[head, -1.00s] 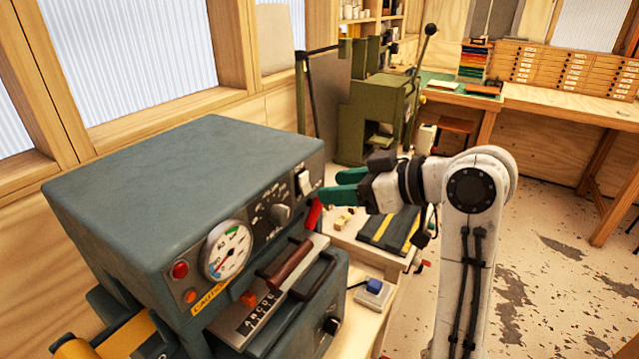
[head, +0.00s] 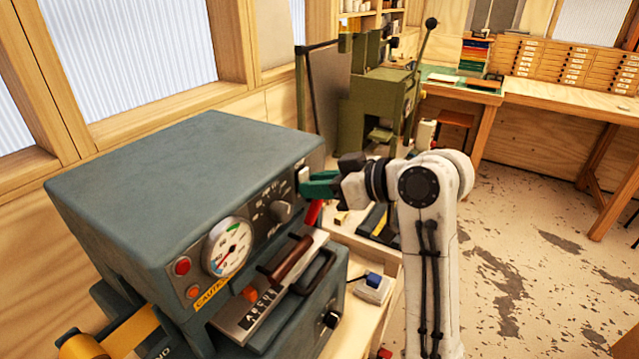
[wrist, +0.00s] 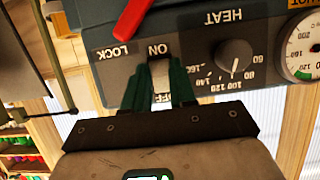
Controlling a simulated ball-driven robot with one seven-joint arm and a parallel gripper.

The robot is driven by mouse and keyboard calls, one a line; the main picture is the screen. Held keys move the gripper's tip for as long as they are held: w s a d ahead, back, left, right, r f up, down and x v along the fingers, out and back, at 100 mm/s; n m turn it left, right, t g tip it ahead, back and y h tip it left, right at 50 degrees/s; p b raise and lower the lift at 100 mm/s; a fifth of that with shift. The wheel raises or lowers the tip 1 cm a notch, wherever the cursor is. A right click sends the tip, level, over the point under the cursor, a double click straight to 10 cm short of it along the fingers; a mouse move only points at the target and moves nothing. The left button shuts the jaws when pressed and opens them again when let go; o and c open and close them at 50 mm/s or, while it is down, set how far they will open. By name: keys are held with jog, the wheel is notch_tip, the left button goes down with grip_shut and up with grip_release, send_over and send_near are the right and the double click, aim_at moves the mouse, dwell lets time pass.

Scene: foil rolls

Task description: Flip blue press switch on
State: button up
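The blue-grey press (head: 180,165) stands at the left of the head view. Its white rocker switch (head: 304,178) sits at the upper right of the front panel. In the wrist view, which shows the panel upside down, the switch (wrist: 160,70) lies between the ON and OFF labels. My gripper (head: 308,183) has its green fingers at the switch. In the wrist view the fingertips (wrist: 160,77) are apart, one on each side of the switch; whether they touch it I cannot tell. The head view shows the fingers partly covering the switch.
A red lever (head: 314,212) hangs just below the switch. The heat knob (wrist: 234,55) and gauge (head: 228,248) are on the same panel. A small box with a blue button (head: 373,282) sits on the bench. A green machine (head: 375,110) stands behind; the floor at right is clear.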

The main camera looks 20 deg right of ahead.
grip_shut()
jog(key=t+y+b, duration=0.1)
jog(key=b, duration=0.3)
jog(key=f+t+y+b, duration=0.1)
jog(key=t+b, duration=0.1)
jog(key=b, duration=0.3)
jog(key=shift+w+f+t+y, duration=0.1)
jog(key=shift+f+t+y, duration=0.2)
jog(key=shift+r, duration=0.2)
jog(key=o, duration=0.5)
grip_release()
jog(key=shift+o, duration=0.2)
